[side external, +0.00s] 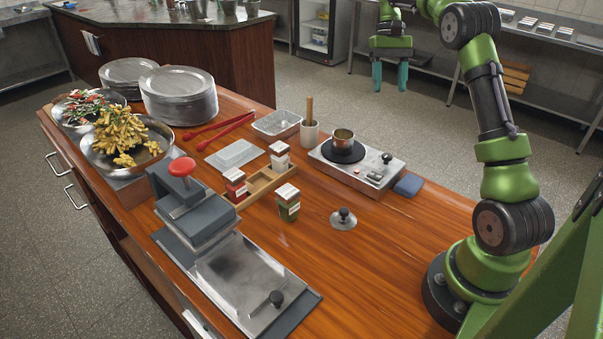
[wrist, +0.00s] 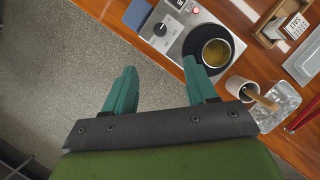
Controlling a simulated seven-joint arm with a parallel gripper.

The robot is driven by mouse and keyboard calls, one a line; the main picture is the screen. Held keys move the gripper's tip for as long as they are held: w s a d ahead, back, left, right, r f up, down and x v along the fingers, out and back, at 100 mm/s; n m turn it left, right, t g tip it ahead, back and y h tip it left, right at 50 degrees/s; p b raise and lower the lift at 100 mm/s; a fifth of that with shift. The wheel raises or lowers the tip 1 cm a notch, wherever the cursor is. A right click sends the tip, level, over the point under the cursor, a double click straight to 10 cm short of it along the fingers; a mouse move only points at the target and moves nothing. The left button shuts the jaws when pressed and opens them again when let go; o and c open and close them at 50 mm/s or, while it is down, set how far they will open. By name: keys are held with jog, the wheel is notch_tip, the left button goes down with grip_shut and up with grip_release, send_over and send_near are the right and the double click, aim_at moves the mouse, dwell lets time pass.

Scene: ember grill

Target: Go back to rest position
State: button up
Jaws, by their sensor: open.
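My gripper (side external: 390,76) is raised high at the top of the side external view, on my green arm, with its teal fingers pointing down. In the wrist view my gripper (wrist: 160,90) has its two teal fingers apart with nothing between them. It appears beyond the far edge of the wooden counter (side external: 330,270), with grey floor seen between the fingers. A small metal pot (side external: 343,139) sits on the burner of a hot plate (side external: 378,177). The pot (wrist: 216,53) shows yellowish contents in the wrist view.
A press (side external: 187,200) with a red knob stands at the counter's front. A spice rack (side external: 262,185), a green-labelled shaker (side external: 287,205), a pot lid (side external: 343,219), stacked plates (side external: 180,95) and food bowls (side external: 128,150) occupy the counter. The air around my gripper is clear.

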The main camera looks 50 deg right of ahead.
jog(key=s+a+r+n+t, duration=0.1)
jog(key=s+a+t, duration=0.2)
jog(key=a, duration=0.7)
jog(key=s+a+r+n+t, duration=0.1)
jog(key=s+a+t, duration=0.3)
jog(key=a, duration=0.6)
jog(key=s+a+n+t+h, duration=0.1)
jog(key=s+a+n+t, duration=0.1)
jog(key=s+a, duration=0.4)
jog(key=a+t, duration=0.1)
jog(key=a, duration=0.3)
jog(key=shift+r+n, duration=0.4)
